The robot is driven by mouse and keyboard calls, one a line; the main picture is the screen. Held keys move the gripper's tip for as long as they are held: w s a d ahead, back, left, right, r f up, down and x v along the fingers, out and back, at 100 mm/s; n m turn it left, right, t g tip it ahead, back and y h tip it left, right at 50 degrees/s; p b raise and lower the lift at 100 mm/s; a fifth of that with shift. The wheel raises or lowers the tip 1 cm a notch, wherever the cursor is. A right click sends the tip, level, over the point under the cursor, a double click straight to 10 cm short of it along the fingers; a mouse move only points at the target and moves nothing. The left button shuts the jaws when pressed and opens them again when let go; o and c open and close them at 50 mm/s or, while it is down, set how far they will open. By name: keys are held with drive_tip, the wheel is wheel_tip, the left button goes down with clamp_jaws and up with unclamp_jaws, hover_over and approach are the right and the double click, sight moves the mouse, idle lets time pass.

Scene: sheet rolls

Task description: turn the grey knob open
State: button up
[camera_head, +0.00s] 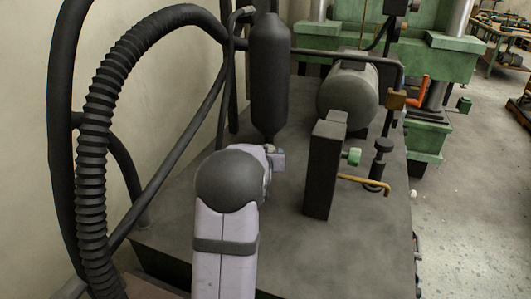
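A dark grey round knob (383,145) sits on top of a short upright stem, right of the dark upright block and just behind the brass pipe. It is the nearest match to a grey knob; I cannot tell from this view how far it is turned. A small green knob (353,156) sticks out of the right side of the dark upright block (322,170). My arm rises from the bottom with its dark rounded joint left of the block, well apart from both knobs. My gripper's fingers do not show; a small pale wrist part shows beyond the joint.
The grey bench top (285,245) is clear between my arm and the block. A bent brass pipe (365,183) juts right below the green knob. A black cylinder (270,80) and a grey tank (347,92) stand behind. A thick ribbed hose (92,160) arches at left.

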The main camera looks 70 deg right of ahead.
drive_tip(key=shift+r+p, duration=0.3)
drive_tip(key=shift+p, duration=0.8)
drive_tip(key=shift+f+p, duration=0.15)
drive_tip(key=shift+p, duration=1.05)
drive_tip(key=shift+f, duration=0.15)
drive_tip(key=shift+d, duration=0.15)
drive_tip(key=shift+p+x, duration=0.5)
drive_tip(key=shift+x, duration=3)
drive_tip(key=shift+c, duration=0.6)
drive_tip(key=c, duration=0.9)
